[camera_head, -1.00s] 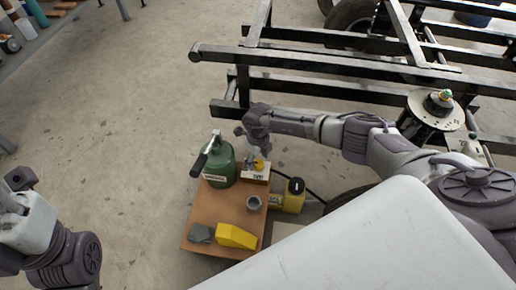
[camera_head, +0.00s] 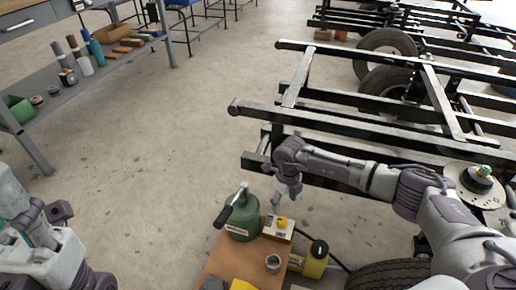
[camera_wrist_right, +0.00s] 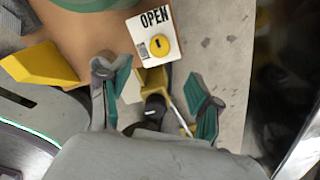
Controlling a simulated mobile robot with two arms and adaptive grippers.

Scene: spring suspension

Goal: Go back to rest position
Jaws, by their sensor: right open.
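My right gripper (camera_head: 285,200) hangs above the far right part of the brown work board, over the white box with the yellow knob (camera_head: 279,228). In the right wrist view its two green-padded fingers (camera_wrist_right: 158,98) are spread apart with nothing held between them. There, the white "OPEN" face with its yellow knob (camera_wrist_right: 159,44) lies beyond the fingertips, apart from them. My left arm (camera_head: 40,245) shows at the lower left of the head view; whether its gripper is open or shut cannot be made out.
The brown board (camera_head: 228,258) carries a green canister (camera_head: 240,222), a grey cup (camera_head: 273,263) and a yellow wedge (camera_wrist_right: 38,65). A yellow and black device (camera_head: 315,262) stands beside it. A black frame (camera_head: 330,120) lies beyond. Floor at centre left is clear.

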